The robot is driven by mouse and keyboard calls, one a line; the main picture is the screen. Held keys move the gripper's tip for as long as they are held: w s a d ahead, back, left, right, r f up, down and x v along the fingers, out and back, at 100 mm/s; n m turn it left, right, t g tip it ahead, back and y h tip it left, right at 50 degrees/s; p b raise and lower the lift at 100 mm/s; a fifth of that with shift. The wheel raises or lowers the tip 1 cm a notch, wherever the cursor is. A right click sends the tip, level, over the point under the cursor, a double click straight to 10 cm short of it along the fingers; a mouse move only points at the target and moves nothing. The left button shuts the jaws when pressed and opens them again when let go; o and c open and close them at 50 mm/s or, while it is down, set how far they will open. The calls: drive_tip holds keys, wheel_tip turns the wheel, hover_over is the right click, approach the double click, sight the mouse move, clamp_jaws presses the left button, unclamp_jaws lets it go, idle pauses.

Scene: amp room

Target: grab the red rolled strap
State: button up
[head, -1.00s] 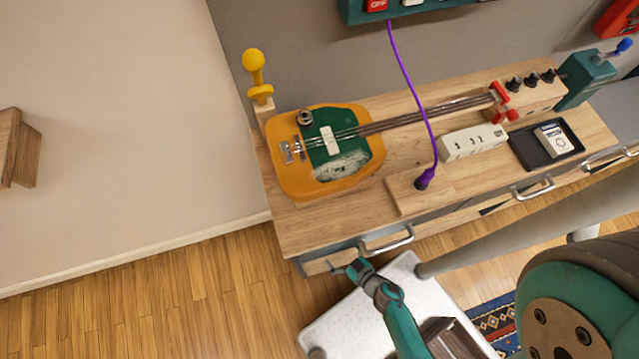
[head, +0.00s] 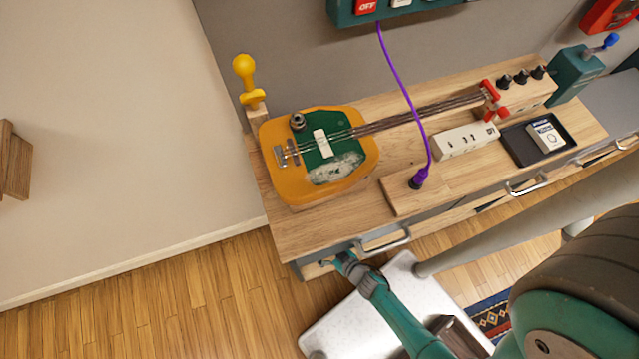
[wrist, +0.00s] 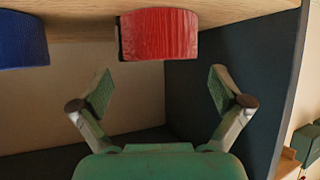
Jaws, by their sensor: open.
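The red rolled strap (wrist: 158,34) shows at the top middle of the wrist view, against a pale wooden surface that runs along the top of the picture. My gripper (wrist: 160,90) is open, with its two fingers spread wide and nothing between them. The strap appears beyond the fingertips, roughly centred between them, and no finger touches it. In the head view my gripper (head: 335,262) is at the lower front left of the wooden bench, its fingertips partly hidden. The strap is not visible in the head view.
A blue roll (wrist: 22,40) lies left of the strap. A dark side wall (wrist: 235,70) stands close to the right finger. The bench (head: 300,240) carries an orange guitar-like body (head: 270,170). A drawer handle (head: 385,240) sits near my arm.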

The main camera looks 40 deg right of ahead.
drive_tip(key=shift+x, duration=2.5)
drive_tip(key=shift+s+f, duration=0.1)
drive_tip(key=shift+f, duration=0.05)
drive_tip(key=c, duration=1.1)
drive_tip(key=shift+o, duration=0.2)
